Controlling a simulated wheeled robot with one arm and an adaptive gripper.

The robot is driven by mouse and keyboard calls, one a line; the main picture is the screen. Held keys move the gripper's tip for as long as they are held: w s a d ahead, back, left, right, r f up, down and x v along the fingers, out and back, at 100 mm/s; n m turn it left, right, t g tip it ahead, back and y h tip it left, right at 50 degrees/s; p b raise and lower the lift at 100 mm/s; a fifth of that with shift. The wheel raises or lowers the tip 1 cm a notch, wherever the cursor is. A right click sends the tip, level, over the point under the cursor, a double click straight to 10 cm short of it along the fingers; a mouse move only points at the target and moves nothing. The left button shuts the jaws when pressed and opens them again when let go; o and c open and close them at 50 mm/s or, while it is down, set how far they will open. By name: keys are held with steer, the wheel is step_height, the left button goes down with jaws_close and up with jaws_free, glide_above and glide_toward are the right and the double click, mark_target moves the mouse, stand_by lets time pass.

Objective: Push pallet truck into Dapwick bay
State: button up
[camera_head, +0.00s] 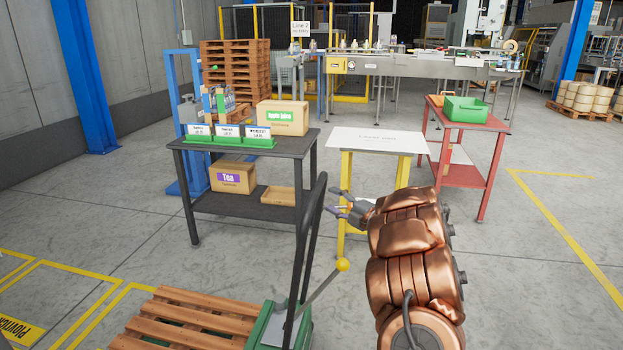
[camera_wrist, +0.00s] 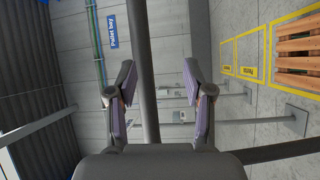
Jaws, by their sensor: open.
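The pallet truck (camera_head: 268,327) is green with a tall dark handle (camera_head: 311,240) and a yellow-knobbed lever. It stands at the bottom of the head view beside a wooden pallet (camera_head: 185,322); how far its forks go under is hidden. My gripper (camera_head: 332,200) is open close to the handle's upper part. In the wrist view, the dark handle bar (camera_wrist: 146,75) passes between the spread fingers of my gripper (camera_wrist: 160,95), with gaps on both sides. Yellow-outlined floor bays (camera_wrist: 250,52) show there; their labels are too small to read, so I cannot tell which is Dapwick.
A dark table (camera_head: 190,150) with boxes stands beyond the truck. A white-topped yellow stand (camera_head: 375,140) and a red table (camera_head: 470,123) are to its right. A blue Pallet bay sign (camera_wrist: 112,31) hangs on the wall. Floor at left and right is mostly clear.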

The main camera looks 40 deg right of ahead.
mark_target(316, 190)
steer(key=shift+w+a+r+n+t+y+p, duration=0.15)
steer(key=shift+w+a+r+n+y+p, duration=0.3)
steer(key=shift+w, duration=0.4)
steer(key=shift+w+a+r+n+t+y+p, duration=0.2)
steer(key=shift+w+a+r+n+y+p, duration=0.15)
steer(key=shift+w+a+r+y, duration=0.35)
steer(key=shift+w+a+r+n+t+y+p, duration=0.15)
steer(key=shift+w+a+r+n+y+p, duration=0.25)
steer(key=shift+w, duration=0.6)
steer(key=shift+f, duration=0.15)
steer(key=shift+c, duration=0.3)
jaws_close()
